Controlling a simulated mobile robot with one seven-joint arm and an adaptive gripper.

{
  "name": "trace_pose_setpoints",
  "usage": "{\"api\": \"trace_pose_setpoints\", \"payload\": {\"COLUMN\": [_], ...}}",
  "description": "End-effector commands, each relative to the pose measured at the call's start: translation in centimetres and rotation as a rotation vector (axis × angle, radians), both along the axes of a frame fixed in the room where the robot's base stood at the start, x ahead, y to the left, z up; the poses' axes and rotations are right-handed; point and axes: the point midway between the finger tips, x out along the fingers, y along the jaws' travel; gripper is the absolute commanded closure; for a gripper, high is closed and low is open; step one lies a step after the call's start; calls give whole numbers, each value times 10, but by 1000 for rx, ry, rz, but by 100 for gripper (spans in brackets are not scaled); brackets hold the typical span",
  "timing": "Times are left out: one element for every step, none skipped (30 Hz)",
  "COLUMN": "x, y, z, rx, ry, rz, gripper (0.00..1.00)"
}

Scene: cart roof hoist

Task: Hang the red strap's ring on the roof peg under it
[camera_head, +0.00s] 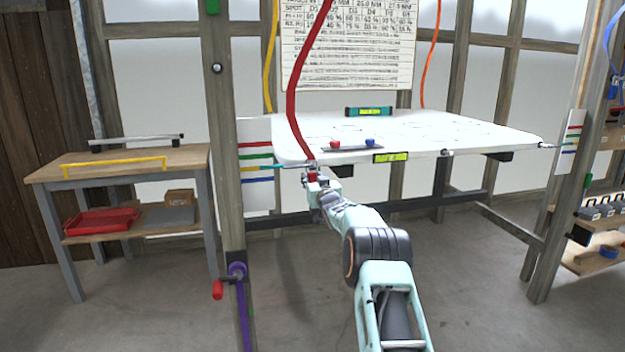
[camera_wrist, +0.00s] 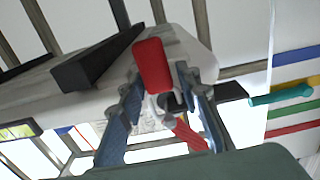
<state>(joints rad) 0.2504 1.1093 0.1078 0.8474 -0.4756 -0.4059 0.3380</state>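The red strap (camera_head: 292,95) hangs from above and runs down to the near left corner of the white roof panel (camera_head: 440,128). My gripper (camera_head: 312,170) is at its lower end, by that corner. In the wrist view, my gripper's fingers (camera_wrist: 160,82) close around a red end piece (camera_wrist: 153,62) of the strap. Part of a grey round shape below it may be the ring; I cannot tell for sure.
A green level (camera_head: 368,111) lies on the panel, and a yellow-green level (camera_head: 392,157) is on its front edge. A wooden post (camera_head: 224,130) stands to the left. A workbench (camera_head: 120,162) with a red tray (camera_head: 101,222) is farther left. Yellow and orange straps hang behind.

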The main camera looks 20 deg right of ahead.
Motion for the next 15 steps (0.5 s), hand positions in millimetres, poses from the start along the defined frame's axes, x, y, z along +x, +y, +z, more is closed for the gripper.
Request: {"api": "trace_pose_setpoints", "payload": {"x": [0,0,0,0,0,0,0,0,0,0,0,-1,-1,-2,-3], "y": [0,0,0,0,0,0,0,0,0,0,0,0,0,0,0], "z": [1,1,1,1,1,1,0,0,0,0,0,0,0,0,0], "rx": [0,0,0,0,0,0,0,0,0,0,0,0,0,0,0], "ry": [-1,-1,-1,-1,-1,-1,-1,-1,0,1,1,0,0,1,1], "rz": [0,0,0,0,0,0,0,0,0,0,0,0,0,1,1], "gripper": [61,57,56,56,56,56,56,56,56,56,56,56,56,56,56]}}
